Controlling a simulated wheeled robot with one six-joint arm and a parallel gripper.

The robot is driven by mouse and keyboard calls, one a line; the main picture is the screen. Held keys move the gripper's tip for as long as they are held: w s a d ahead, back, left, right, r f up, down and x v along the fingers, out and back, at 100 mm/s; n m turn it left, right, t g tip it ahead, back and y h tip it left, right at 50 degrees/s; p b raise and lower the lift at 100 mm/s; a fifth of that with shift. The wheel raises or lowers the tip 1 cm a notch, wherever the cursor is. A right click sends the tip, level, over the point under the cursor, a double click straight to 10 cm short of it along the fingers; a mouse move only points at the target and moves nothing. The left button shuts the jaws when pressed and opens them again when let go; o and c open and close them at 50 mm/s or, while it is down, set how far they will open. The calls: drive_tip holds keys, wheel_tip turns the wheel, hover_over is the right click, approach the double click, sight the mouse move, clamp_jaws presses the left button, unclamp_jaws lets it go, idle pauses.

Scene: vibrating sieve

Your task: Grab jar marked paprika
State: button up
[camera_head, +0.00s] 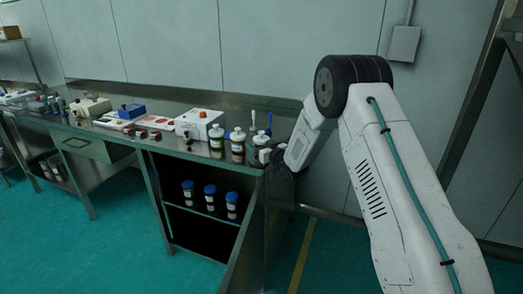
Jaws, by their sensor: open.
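Three jars with blue lids stand in a row on the shelf under the bench: a left one (188,194), a middle one (210,199) and a right one (232,207). They have pale labels that are too small to read, so I cannot tell which is marked paprika. My gripper (278,163) is dark and small in view, at the right end of the bench top, above and to the right of the shelf jars. It is open, beside the rightmost white-capped bottle; I cannot tell whether they touch.
Bottles with white caps (216,138) stand on the right part of the metal bench (180,150). A white box with an orange knob (199,124) and other instruments lie further left. The wall stands close behind; the green floor in front is clear.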

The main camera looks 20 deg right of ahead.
drive_tip(key=shift+c, duration=0.3)
drive_tip(key=c, duration=1.2)
drive_tip(key=shift+o, duration=0.2)
